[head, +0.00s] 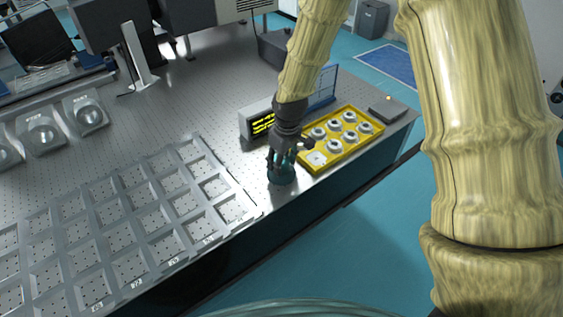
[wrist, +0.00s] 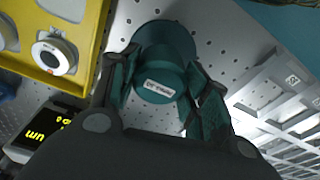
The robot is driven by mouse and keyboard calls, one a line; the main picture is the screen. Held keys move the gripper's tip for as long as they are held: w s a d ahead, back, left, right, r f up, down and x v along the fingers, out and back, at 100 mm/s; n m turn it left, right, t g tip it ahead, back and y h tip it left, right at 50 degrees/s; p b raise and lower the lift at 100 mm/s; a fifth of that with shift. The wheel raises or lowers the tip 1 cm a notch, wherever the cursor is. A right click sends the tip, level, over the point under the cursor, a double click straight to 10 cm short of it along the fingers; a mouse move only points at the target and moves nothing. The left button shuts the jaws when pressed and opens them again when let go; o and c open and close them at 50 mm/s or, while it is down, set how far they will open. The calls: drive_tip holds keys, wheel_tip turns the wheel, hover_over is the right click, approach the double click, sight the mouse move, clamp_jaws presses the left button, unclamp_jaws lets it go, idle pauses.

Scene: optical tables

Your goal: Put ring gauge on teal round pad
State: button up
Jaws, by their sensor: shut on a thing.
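My gripper (head: 281,162) points down at the near edge of the table, between the yellow tray and the grey rack. In the wrist view my gripper (wrist: 160,110) has its fingers on both sides of a teal, round piece with a small white label (wrist: 157,86). A wider teal round part (wrist: 168,40) shows directly beyond it; its foot also shows under the fingers in the head view (head: 281,178). I cannot tell whether the held piece is the ring gauge, or whether the two teal parts are joined. The label is unreadable.
A yellow tray (head: 342,163) with several round white pieces stands close on the right. A small display with yellow text (head: 261,124) stands behind my gripper. A grey compartment rack (head: 150,190) fills the left front.

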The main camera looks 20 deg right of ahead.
sight(285, 161)
drive_tip(key=shift+f, duration=0.7)
drive_tip(key=shift+f, duration=0.1)
drive_tip(key=o, duration=1.3)
drive_tip(key=shift+c, duration=0.2)
drive_tip(key=shift+s+d+r+b, duration=0.15)
drive_tip(key=shift+s+r+b, duration=0.05)
drive_tip(key=shift+r, duration=1.8)
drive_tip(key=shift+s+d+r+b, duration=0.1)
drive_tip(key=shift+s+r+b, duration=0.15)
drive_tip(key=shift+r, duration=1.8)
drive_tip(key=shift+s+d+r+b, duration=0.15)
drive_tip(key=shift+s+r+b, duration=0.05)
drive_tip(key=shift+r, duration=1.8)
